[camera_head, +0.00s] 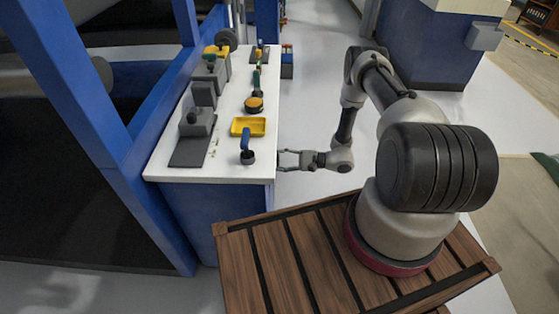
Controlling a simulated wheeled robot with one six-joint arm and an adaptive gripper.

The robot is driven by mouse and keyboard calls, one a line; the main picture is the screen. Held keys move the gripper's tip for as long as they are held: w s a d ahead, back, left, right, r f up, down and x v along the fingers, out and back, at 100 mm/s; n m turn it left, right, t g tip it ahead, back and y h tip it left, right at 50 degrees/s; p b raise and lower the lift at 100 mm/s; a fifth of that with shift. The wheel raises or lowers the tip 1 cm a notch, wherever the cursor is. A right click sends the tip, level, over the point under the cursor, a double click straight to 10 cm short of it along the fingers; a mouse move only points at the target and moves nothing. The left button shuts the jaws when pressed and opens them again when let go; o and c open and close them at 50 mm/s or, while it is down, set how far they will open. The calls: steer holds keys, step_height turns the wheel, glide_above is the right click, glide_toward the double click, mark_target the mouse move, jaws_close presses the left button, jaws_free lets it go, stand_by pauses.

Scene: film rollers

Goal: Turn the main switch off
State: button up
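My gripper (284,160) is at the right edge of the white-topped bench (222,168), its fingers pointing left. The fingers look spread, with nothing visible between them. A blue upright lever on a dark round base (247,156) stands on the bench just left of the fingers, with a gap between. I cannot tell for sure which thing is the main switch. A grey block-like device (197,123) on a dark plate stands at the left of the bench; it may be a switch too.
A yellow tray (248,127) and a yellow-and-black round item (254,104) lie behind the lever. More grey devices (205,92) stand along the bench's left side. Blue frame posts (75,75) rise at left. A wooden slatted platform (300,262) is under my arm.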

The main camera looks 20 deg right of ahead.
stand_by(0.4)
steer(key=o, duration=1)
steer(key=v, duration=1.2)
